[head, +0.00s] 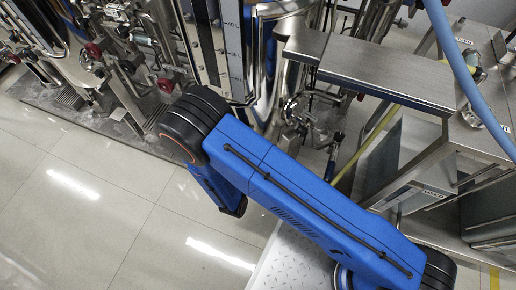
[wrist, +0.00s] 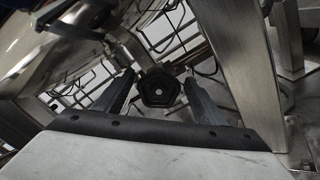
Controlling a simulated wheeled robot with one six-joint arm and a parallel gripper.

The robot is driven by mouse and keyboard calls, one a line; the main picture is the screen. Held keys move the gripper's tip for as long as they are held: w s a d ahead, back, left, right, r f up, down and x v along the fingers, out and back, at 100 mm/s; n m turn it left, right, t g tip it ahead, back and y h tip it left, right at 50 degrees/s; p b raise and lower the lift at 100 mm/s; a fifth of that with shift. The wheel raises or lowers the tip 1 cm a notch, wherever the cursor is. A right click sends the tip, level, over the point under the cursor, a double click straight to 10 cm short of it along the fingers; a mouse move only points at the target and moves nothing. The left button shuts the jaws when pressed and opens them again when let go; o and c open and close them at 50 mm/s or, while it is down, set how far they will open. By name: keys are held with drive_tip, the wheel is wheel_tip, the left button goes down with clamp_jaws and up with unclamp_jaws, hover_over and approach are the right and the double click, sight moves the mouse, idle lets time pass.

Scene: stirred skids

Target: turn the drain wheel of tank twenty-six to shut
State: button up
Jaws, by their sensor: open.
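In the wrist view my gripper (wrist: 159,77) is open, with one dark finger on each side. A dark, lobed hand wheel (wrist: 161,89) with a pale centre shows between the fingers, facing the camera. A metal stem or pipe runs up behind it. Both fingers look apart from the wheel; I cannot tell how deep between them it sits. No tank number is readable, so I cannot tell if this is the drain wheel of tank twenty-six. In the head view my blue arm hides the area in front of the tanks, and my gripper does not show clearly.
In the head view a steel tank with a litre scale (head: 208,42) stands behind my arm. Steel steps or a bench (head: 385,75) and a blue hose (head: 455,55) are at right. Pipes and valves crowd the left skid. The tiled floor (head: 90,215) at lower left is clear.

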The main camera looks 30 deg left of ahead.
drive_tip(key=s+d, duration=0.2)
drive_tip(key=s, duration=1.5)
drive_tip(key=shift+s, duration=0.15)
